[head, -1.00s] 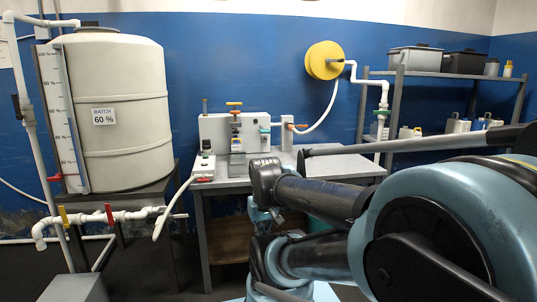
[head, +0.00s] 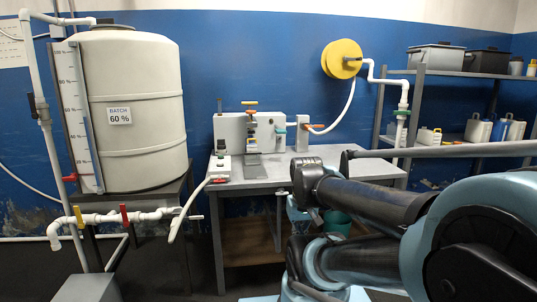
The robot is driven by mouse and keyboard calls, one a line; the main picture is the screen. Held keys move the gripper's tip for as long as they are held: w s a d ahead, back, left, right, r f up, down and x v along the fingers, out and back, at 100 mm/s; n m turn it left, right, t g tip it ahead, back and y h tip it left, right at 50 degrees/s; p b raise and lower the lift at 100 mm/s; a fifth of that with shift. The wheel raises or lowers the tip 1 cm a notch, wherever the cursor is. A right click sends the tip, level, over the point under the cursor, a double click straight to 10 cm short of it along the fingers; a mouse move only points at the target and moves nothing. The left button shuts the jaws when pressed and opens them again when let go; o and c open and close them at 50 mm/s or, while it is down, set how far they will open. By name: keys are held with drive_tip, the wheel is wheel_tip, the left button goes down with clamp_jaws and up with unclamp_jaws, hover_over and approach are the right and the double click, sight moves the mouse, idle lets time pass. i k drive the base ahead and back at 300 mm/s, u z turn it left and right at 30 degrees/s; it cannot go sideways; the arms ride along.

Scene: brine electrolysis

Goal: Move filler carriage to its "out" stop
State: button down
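The filler unit (head: 230,132) is a white upright panel on the grey workbench in the middle of the head view. On its front is a small carriage-like assembly (head: 253,142) with a yellow-orange handle on top, an orange-marked block and a grey plate below. I cannot read any stop marking, so its position relative to "out" is unclear. My folded arm fills the lower right, its dark elbow in front of the bench's right part. My gripper cannot be made out in the head view; the arm hides part of the bench front.
A large white tank (head: 135,105) marked 60 % stands at left, with white valve piping (head: 115,217) below it. A yellow wheel (head: 342,60) is on the wall. Shelving (head: 420,95) with bins and bottles is at right. Dark floor shows left of the bench.

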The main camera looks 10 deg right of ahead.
sight(257, 162)
drive_tip(key=i, duration=0.95)
drive_tip(key=u, duration=0.05)
